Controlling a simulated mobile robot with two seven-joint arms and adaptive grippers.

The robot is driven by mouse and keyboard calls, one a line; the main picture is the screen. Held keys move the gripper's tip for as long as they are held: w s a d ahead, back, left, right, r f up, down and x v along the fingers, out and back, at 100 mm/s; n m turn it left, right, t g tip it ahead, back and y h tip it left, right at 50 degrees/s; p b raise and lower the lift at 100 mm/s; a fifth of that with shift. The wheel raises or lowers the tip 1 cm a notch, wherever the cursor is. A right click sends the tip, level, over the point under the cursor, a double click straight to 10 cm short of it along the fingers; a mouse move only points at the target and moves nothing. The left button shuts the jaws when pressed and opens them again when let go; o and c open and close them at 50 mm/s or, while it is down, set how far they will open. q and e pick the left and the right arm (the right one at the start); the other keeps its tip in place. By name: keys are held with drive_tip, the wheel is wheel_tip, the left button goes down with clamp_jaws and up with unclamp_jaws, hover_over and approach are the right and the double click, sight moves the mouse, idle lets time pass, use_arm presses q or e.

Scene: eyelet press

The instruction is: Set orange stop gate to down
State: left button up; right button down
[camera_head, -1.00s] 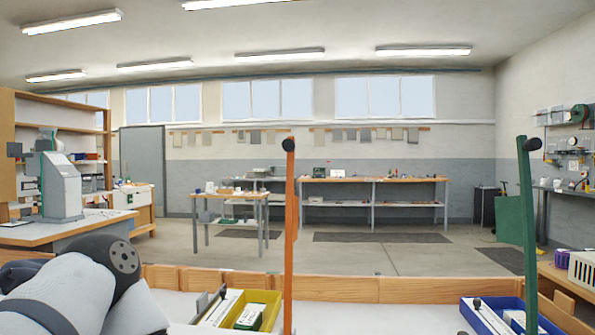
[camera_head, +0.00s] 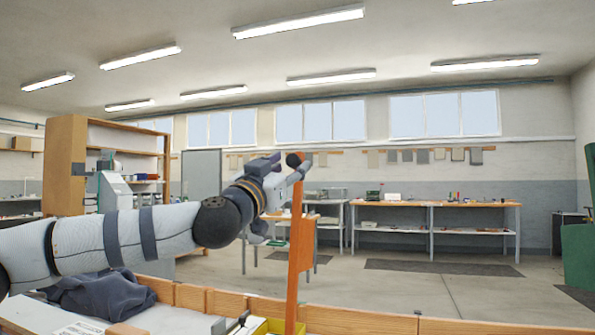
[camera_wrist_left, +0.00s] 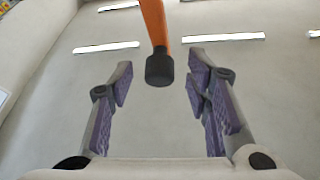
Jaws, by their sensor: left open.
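The orange stop gate (camera_head: 296,262) stands upright, with a dark round knob (camera_head: 294,159) at its top end. My left gripper (camera_head: 297,168) reaches in from the left at the height of the knob. In the left wrist view the open fingers (camera_wrist_left: 160,62) stand to either side of the black knob (camera_wrist_left: 159,69), with a gap visible on each side. The orange bar (camera_wrist_left: 154,22) runs up out of that picture. I cannot tell from these views whether a finger touches the gate. My right gripper is not in view.
A low wooden rail (camera_head: 225,302) runs along the front. Part of a yellow tray (camera_head: 264,327) shows at the gate's foot. A green panel (camera_head: 578,258) stands at the right edge. Dark cloth (camera_head: 98,292) lies at the lower left. Workbenches (camera_head: 432,204) are far back.

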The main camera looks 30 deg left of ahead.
use_arm(q)
drive_tip(key=shift+x, duration=1.5)
drive_tip(key=shift+s+r, duration=0.1)
drive_tip(key=shift+r, duration=0.05)
clamp_jaws()
